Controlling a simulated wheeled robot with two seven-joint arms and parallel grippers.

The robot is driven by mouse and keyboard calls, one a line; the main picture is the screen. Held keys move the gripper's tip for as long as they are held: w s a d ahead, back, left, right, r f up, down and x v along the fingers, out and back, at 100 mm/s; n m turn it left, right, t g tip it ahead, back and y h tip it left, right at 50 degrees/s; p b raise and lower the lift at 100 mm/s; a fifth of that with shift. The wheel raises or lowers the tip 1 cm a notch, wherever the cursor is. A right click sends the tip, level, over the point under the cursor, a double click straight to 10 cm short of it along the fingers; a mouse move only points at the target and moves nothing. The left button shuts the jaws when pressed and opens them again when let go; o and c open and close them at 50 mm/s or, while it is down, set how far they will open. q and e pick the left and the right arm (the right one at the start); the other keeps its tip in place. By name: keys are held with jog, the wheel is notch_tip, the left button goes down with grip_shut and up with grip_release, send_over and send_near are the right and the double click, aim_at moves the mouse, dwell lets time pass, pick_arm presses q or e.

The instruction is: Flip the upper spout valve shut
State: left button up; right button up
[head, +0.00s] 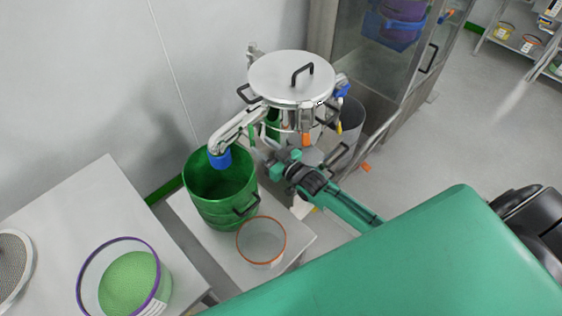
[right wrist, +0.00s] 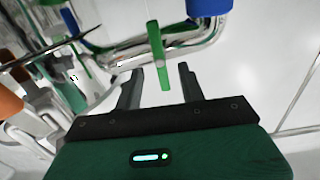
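The steel vessel (head: 290,78) has a curved spout pipe (head: 235,127) with a blue end (head: 219,158) above the green drum (head: 222,200). In the right wrist view, a narrow green valve lever (right wrist: 158,55) hangs in front of the bent steel pipe (right wrist: 190,42). My right gripper (head: 263,152) is beside the spout below the vessel. In its wrist view the gripper (right wrist: 158,80) is open, with the lever's lower end between the fingertips, apparently touching neither. A second green strip (right wrist: 70,88) shows at the left. My left gripper is out of view.
An orange-rimmed clear tub (head: 262,242) stands beside the drum on a white bench. A purple-rimmed tub of green granules (head: 127,283) stands on the left table (head: 75,215). A grey bin (head: 350,120) and glass cabinet (head: 385,65) stand behind. Floor at right is clear.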

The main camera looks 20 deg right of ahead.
jog(key=b+v, duration=0.1)
jog(key=v, duration=0.6)
jog(key=shift+s, duration=0.35)
jog(key=shift+d, duration=0.1)
